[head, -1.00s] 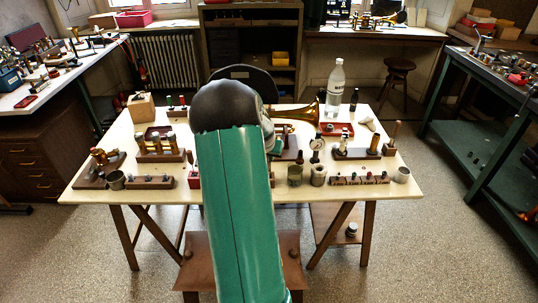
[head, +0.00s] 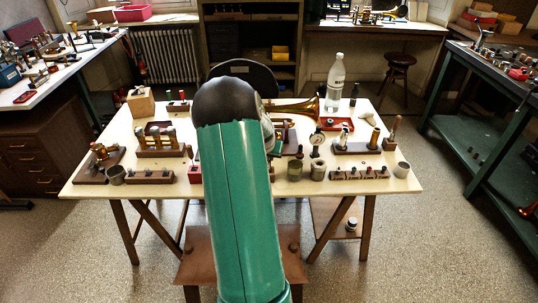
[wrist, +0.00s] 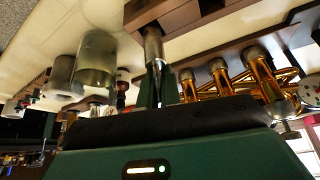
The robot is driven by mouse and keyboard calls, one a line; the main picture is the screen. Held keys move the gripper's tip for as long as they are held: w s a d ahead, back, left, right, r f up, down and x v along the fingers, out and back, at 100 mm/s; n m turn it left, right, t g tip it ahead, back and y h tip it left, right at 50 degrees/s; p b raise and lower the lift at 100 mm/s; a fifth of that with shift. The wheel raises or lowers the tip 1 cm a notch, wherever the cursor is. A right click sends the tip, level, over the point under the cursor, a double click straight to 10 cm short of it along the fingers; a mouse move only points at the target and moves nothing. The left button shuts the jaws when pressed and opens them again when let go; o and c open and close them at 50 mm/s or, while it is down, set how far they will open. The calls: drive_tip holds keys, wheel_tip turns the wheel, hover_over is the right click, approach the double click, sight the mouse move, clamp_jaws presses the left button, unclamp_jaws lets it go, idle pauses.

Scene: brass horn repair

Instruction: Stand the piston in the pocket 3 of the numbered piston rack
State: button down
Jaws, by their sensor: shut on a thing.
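In the wrist view, which looks upside down, my gripper (wrist: 158,72) has its green fingers shut on a silvery cylinder, the piston (wrist: 153,46). The far end of the piston meets or overlaps the edge of a brown wooden block (wrist: 195,17), which looks like the piston rack. I cannot tell whether the piston is in a pocket or only in front of the block, and no pocket numbers are readable. In the head view, my arm hides the gripper, the piston and most of this middle part of the table.
A glass jar (wrist: 97,60) and a grey cup (wrist: 62,74) stand beside the gripper. A brass horn's valves (wrist: 260,72) are on its other side. The cream table (head: 245,196) also bears other wooden racks (head: 150,177) and a clear bottle (head: 335,78).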

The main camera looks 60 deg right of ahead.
drive_tip(key=c, duration=2)
unclamp_jaws()
drive_tip(key=shift+f, duration=0.2)
drive_tip(key=o, duration=0.5)
drive_tip(key=shift+r, duration=0.1)
drive_tip(key=v, duration=1.3)
drive_tip(key=shift+s+a+r, duration=0.1)
drive_tip(key=shift+a+r, duration=0.15)
